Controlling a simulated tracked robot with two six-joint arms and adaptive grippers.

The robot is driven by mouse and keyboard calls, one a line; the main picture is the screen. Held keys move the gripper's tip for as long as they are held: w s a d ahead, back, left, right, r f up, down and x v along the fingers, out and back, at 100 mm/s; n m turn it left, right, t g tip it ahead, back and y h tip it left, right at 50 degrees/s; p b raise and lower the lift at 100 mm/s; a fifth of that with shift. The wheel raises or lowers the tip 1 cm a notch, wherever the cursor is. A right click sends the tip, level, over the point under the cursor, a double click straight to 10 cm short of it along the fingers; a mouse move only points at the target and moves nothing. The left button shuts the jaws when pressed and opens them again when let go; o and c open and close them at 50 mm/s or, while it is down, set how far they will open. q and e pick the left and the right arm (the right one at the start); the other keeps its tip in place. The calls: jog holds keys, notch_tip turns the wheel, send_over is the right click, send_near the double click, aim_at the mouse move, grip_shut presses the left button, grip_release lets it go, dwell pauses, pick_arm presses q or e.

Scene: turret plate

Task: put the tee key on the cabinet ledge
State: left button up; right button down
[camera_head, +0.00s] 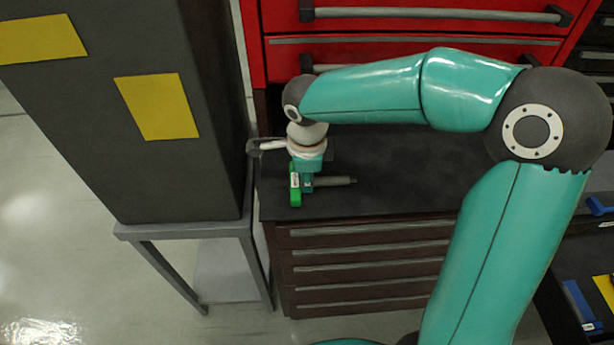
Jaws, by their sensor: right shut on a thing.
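The tee key (335,181) has a grey shaft pointing right and a bright green part at its left end. My right gripper (306,176) reaches down over the left part of the cabinet ledge (400,195), a dark flat top in front of red drawers. It is shut on the tee key near the green end, and its fingers hide part of the key. The key is over the ledge, close to its front left corner. I cannot tell whether it touches the surface. My left gripper is not in view.
A tall dark block with yellow patches (158,106) stands on a grey stand (188,228) just left of the ledge. Red drawers (410,22) with handles rise behind. Blue items (580,302) lie at the lower right. The ledge right of the key looks clear.

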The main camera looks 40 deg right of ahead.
jog(key=shift+f, duration=0.2)
jog(key=c, duration=1)
grip_release()
jog(key=shift+c, duration=0.2)
jog(key=shift+r, duration=0.1)
notch_tip(320, 180, up, 12)
jog(key=s+a, duration=0.1)
jog(key=shift+s, duration=0.3)
